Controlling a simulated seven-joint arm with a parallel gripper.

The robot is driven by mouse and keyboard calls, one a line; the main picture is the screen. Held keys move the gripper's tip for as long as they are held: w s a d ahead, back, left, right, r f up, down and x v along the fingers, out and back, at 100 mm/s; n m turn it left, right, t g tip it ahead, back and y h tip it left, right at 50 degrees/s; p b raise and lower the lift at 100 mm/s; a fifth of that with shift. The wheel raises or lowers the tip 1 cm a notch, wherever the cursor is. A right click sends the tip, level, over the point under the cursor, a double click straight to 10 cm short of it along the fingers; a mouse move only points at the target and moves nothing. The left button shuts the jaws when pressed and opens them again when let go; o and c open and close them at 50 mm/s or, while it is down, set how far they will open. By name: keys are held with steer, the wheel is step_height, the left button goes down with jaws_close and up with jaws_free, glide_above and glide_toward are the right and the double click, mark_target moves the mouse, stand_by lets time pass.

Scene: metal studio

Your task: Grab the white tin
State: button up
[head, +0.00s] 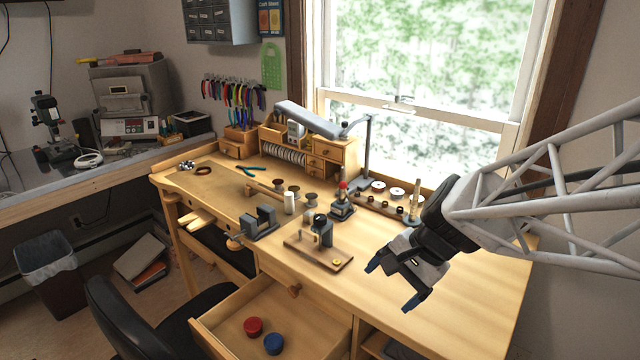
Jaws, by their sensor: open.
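A small white cylinder (290,203) stands upright on the wooden workbench (450,285), beside several brown spools; it is the likeliest white tin, but it is too small to be sure. A red tin (253,326) and a blue tin (273,343) sit in the open drawer (225,318); no white one shows there. My gripper (392,285) is open and empty above the right part of the bench, well to the right of the white cylinder and apart from it.
A lamp (320,120) overhangs the back. The bench's right front is clear.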

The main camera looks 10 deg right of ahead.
steer(key=w+d+f+m+t+y, duration=0.1)
steer(key=w+d+f+m+t, duration=0.1)
steer(key=w+d+m, duration=0.3)
steer(key=w+d+f+m+t+y, duration=0.2)
steer(key=w+d+f+m+t, duration=0.1)
steer(key=w+d+f+m, duration=0.1)
steer(key=w+d+f+m+t+y, duration=0.1)
steer(key=w+d+f+m+t, duration=0.1)
steer(key=w+d+m, duration=0.4)
steer(key=shift+w+f+m+t+y, duration=0.2)
steer(key=shift+w+m, duration=0.3)
steer(key=shift+w, duration=0.55)
steer(key=shift+w+f+m+t+y, duration=0.1)
steer(key=shift+w+f+m+y, duration=0.3)
steer(key=shift+w, duration=0.6)
steer(key=shift+r, duration=0.15)
steer(key=shift+a, duration=0.1)
steer(key=shift+x, duration=1.25)
steer(key=shift+a, duration=0.1)
steer(key=shift+x, duration=2.55)
steer(key=shift+s, duration=0.1)
steer(key=shift+c, duration=0.2)
